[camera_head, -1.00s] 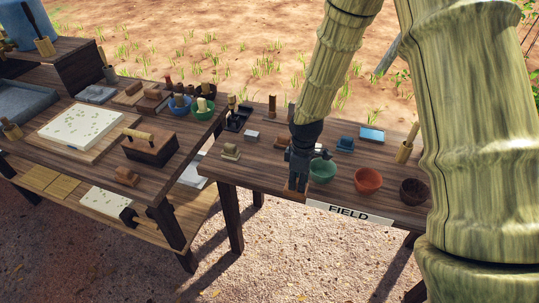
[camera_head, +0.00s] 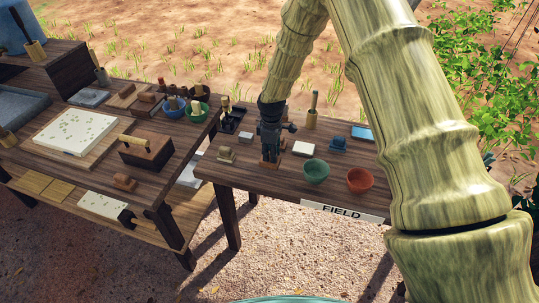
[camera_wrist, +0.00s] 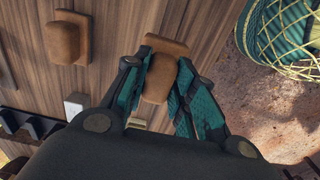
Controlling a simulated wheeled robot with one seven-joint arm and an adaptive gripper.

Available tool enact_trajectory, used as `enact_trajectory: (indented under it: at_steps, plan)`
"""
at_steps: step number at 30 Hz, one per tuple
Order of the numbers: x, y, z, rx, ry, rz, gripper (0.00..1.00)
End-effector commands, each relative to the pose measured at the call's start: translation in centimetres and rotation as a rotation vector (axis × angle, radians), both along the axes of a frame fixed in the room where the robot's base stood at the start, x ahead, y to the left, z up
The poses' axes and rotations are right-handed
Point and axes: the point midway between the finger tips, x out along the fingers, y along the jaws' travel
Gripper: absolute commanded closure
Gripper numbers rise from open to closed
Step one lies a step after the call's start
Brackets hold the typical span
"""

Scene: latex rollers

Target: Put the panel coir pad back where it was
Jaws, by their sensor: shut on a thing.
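My gripper (camera_head: 270,158) is over the left part of the FIELD table (camera_head: 240,182). In the wrist view its teal fingers (camera_wrist: 172,90) are shut on a brown pad (camera_wrist: 158,78) with a rounded grip on a flat base. I take this to be the panel coir pad. In the head view the fingers mostly hide it. I cannot tell whether its base touches the table. A similar brown pad (camera_wrist: 66,42) stands apart on the wood to the left in the wrist view.
A small cream-topped block (camera_head: 227,155) stands left of my gripper, with a white block (camera_head: 245,137) and black rack (camera_head: 233,120) behind. To the right are another white block (camera_head: 303,149), a green bowl (camera_head: 315,172) and an orange bowl (camera_head: 360,180). The front left tabletop is bare.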

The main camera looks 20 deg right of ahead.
Motion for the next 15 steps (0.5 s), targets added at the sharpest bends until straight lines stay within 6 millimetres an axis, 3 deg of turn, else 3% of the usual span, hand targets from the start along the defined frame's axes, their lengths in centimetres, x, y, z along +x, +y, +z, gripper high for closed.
enact_trajectory:
  at_steps: [6, 15]
  plan:
    - [1.5, 0.3, -0.3, 0.0, 0.004, 0.001, 0.93]
    - [1.3, 0.2, -3.3, 0.0, 0.005, 0.001, 0.93]
